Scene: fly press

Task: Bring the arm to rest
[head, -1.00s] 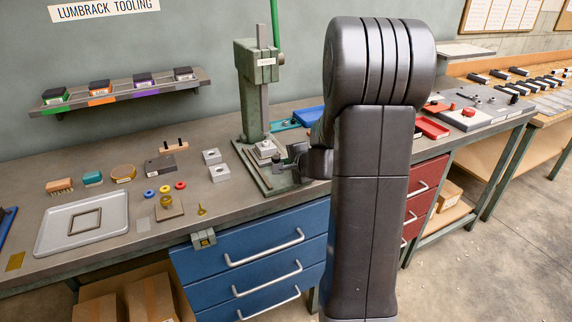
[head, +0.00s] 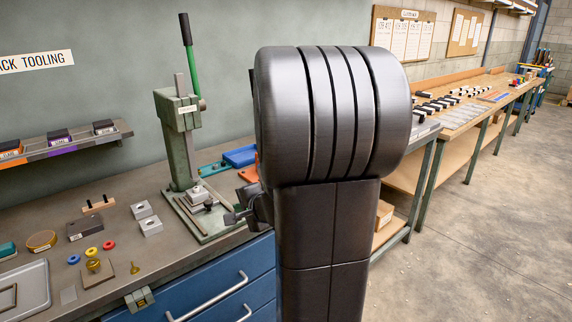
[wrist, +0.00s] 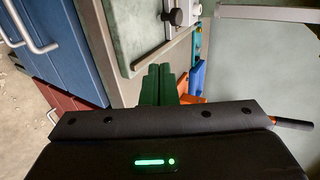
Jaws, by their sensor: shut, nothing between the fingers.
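My arm stands folded in front of the bench in the head view, its dark rounded link filling the middle. My gripper (head: 232,217) shows partly at the arm's left edge, low by the press base. In the wrist view its two green fingers (wrist: 158,85) are together with nothing between them. The green fly press (head: 180,140) stands on the bench just left of my arm, with its green lever and dark grip raised. A pale block (head: 198,193) sits on the press base. My gripper appears apart from the press, though the exact gap is hard to tell.
The bench holds pale square blocks (head: 143,210), a dark box (head: 85,228), coloured rings (head: 91,252) and a tray (head: 30,285). Blue drawers (head: 215,285) are below. Open floor (head: 480,240) lies right.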

